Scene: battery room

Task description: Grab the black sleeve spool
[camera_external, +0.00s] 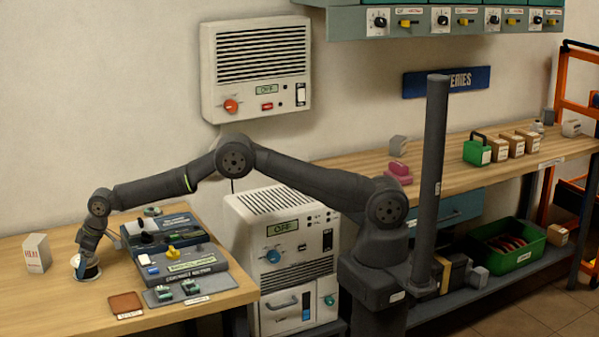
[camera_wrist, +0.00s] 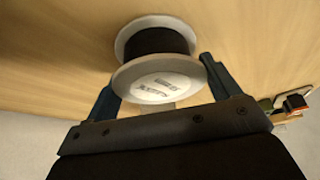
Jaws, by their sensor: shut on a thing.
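The black sleeve spool (camera_wrist: 157,41) has white flanges and a black winding, with a printed label on its near flange. In the wrist view it is between the two fingers of my gripper (camera_wrist: 160,85), which is shut on it. In the external view the spool (camera_external: 89,271) is at the left part of the wooden table, under my gripper (camera_external: 82,262), which points down. The gripper hides most of the spool there. I cannot tell whether the spool touches the table.
A white box (camera_external: 37,253) stands left of the gripper. A grey device with knobs and switches (camera_external: 180,265) is close on the right. A brown pad (camera_external: 126,304) and a grey mat with small green parts (camera_external: 178,294) lie in front. The table's front left is clear.

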